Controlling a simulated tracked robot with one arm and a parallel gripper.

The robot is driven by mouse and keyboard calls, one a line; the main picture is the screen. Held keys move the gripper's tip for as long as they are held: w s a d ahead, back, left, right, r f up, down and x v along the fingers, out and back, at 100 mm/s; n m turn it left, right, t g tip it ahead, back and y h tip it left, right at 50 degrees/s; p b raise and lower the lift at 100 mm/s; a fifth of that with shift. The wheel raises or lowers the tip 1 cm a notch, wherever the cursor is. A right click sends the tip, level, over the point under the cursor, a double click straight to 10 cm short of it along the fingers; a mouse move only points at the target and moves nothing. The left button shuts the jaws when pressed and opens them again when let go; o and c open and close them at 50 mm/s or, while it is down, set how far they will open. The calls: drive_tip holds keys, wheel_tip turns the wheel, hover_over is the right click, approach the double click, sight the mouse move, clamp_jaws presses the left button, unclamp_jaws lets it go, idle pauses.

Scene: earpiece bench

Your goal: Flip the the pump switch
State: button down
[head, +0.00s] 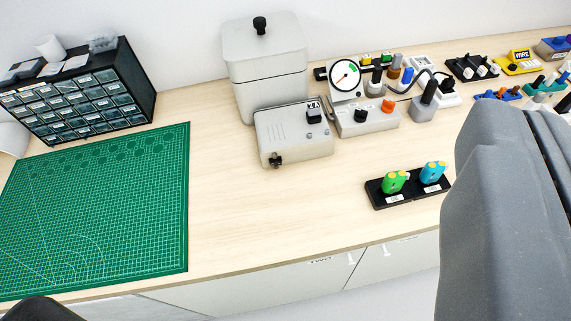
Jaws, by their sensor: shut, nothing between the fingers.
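No switch here has a readable pump label. A pale metal box (290,135) on the bench carries a black switch (314,115) beside a small dark-lettered label. Right of it, a second pale box (352,127) carries a black knob or switch (361,116) and an orange one (388,105). I cannot tell which is the pump switch, or which way each is set. My gripper (545,112) is the large grey form at the right edge, close to the camera. It looks shut and empty, apart from these boxes, and partly cut off by the frame.
A tall pale canister (265,75) stands behind the first box, with a round dial (345,77) to its right. A black tray (408,198) holds green and blue earpieces. A green mat (110,210) and drawer cabinet (80,100) are left. Bare bench (270,210) lies in front.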

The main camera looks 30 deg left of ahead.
drive_tip(key=w+a+f+n+g+h+b, duration=0.1)
drive_tip(key=w+a+f+n, duration=0.1)
drive_tip(key=w+f, duration=0.35)
drive_tip(key=w+a+f+n+g+h+b, duration=0.1)
drive_tip(key=w+a+f+n, duration=0.15)
drive_tip(key=f, duration=0.55)
drive_tip(key=n+g+b, duration=0.2)
drive_tip(key=n+b, duration=0.2)
drive_tip(key=n, duration=0.9)
approach(279, 186)
drive_tip(key=shift+y, duration=0.3)
drive_tip(key=d, duration=0.1)
drive_tip(key=d+f, duration=0.1)
drive_tip(key=d, duration=0.3)
drive_tip(key=shift+w+d+f, duration=0.2)
drive_tip(key=shift+w+f, duration=0.05)
drive_tip(key=shift+w+r, duration=0.1)
drive_tip(key=shift+w+a+p, duration=0.25)
drive_tip(key=shift+w+p, duration=0.1)
drive_tip(key=w+a+p, duration=0.1)
drive_tip(key=w, duration=0.1)
drive_tip(key=w+a+p, duration=0.1)
drive_tip(key=w, duration=0.1)
drive_tip(key=w+a+p, duration=0.1)
drive_tip(key=shift+w+r, duration=0.15)
drive_tip(key=shift+w, duration=0.25)
drive_tip(key=shift+w+a+f, duration=0.2)
drive_tip(key=shift+w, duration=0.4)
drive_tip(key=shift+p, duration=0.3)
